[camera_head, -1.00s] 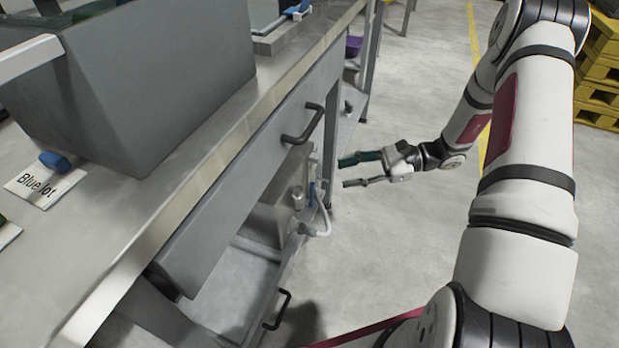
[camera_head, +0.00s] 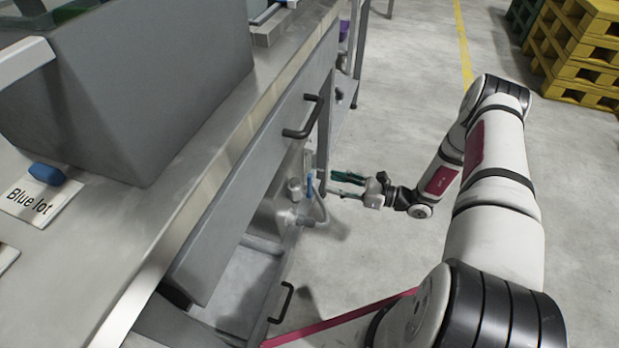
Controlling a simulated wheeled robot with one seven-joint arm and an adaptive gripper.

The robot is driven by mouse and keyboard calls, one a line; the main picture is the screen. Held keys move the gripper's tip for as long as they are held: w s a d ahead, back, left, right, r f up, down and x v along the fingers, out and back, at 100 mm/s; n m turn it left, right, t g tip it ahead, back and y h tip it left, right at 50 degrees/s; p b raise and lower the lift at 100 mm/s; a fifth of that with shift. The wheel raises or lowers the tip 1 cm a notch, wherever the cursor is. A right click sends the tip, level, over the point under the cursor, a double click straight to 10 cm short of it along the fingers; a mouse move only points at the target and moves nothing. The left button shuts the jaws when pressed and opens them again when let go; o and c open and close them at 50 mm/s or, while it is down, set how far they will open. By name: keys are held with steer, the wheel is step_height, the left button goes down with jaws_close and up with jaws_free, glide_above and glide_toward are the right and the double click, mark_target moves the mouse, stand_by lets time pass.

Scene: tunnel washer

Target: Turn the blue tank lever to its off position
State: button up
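The blue tank lever (camera_head: 309,188) is a small upright blue strip beside the grey tank (camera_head: 268,218) under the steel bench. A pale hose or pipe (camera_head: 321,208) curves close by it. My gripper (camera_head: 335,183) is open and points left toward the lever, with its fingertips just right of it. One finger looks dark green. The fingers appear empty, and a small gap seems to lie between them and the lever. I cannot tell the depth of that gap or the lever's exact angle.
The bench drawer with its black handle (camera_head: 303,117) overhangs the tank area. A lower black handle (camera_head: 281,303) sits below. A bench leg (camera_head: 323,150) stands just behind the lever.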

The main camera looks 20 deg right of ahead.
mark_target(310, 175)
steer(key=b+x, duration=0.2)
steer(key=x, duration=0.6)
steer(key=shift+w+a, duration=0.15)
jaws_close()
